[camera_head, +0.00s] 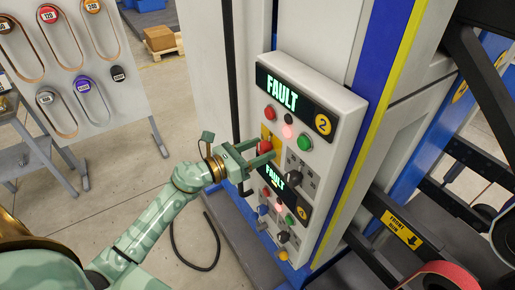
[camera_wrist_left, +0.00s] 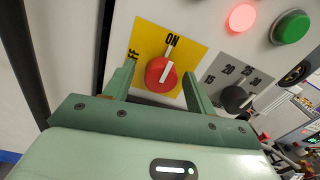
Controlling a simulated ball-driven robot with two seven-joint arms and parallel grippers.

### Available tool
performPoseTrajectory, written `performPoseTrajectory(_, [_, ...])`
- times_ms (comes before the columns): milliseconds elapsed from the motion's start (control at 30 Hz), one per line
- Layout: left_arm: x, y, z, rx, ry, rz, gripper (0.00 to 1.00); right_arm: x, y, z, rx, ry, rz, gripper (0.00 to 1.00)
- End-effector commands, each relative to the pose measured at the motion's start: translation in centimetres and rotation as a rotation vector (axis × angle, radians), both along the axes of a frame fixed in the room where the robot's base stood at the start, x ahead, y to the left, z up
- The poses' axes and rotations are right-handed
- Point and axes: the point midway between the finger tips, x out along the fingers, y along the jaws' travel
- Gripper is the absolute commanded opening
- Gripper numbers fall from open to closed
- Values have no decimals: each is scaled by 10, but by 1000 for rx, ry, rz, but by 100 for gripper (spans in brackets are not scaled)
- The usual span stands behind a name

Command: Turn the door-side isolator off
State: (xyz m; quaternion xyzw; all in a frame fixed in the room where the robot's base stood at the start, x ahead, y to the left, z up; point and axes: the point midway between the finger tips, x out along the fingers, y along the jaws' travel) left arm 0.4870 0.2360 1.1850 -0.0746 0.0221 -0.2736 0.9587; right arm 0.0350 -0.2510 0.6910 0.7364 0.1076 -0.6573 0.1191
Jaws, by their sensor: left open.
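A red isolator knob (camera_wrist_left: 161,74) sits on a yellow plate (camera_wrist_left: 192,50) marked ON at the top and OFF at the left. The white line on the knob points up toward ON. In the head view the knob (camera_head: 265,147) is on the upper control panel, numbered 2, partly hidden by my gripper. My left gripper (camera_wrist_left: 158,82) is open, with one finger on each side of the knob; I cannot tell whether they touch it. In the head view the left gripper (camera_head: 262,153) reaches the panel from the left. My right gripper is not in view.
A black dial (camera_wrist_left: 236,98) sits right of the yellow plate. A lit red button (camera_wrist_left: 242,17) and a green button (camera_wrist_left: 291,26) are above it. Both panel displays read FAULT (camera_head: 282,94). A rack of belts (camera_head: 75,75) stands at left; black machine arms (camera_head: 490,85) are at right.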

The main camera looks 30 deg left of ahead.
Motion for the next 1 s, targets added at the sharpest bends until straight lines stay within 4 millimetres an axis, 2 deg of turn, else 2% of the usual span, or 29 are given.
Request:
performPoseTrajectory(167, [0,0,0,0,0,0,56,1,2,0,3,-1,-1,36])
performPoseTrajectory(333, [0,0,0,0,0,0,11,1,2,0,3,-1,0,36])
performPoseTrajectory(667, [0,0,0,-24,13,-1,11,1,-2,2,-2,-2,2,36])
performPoseTrajectory(1000, [-1,0,1,-195,115,-1,11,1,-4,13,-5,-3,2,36])
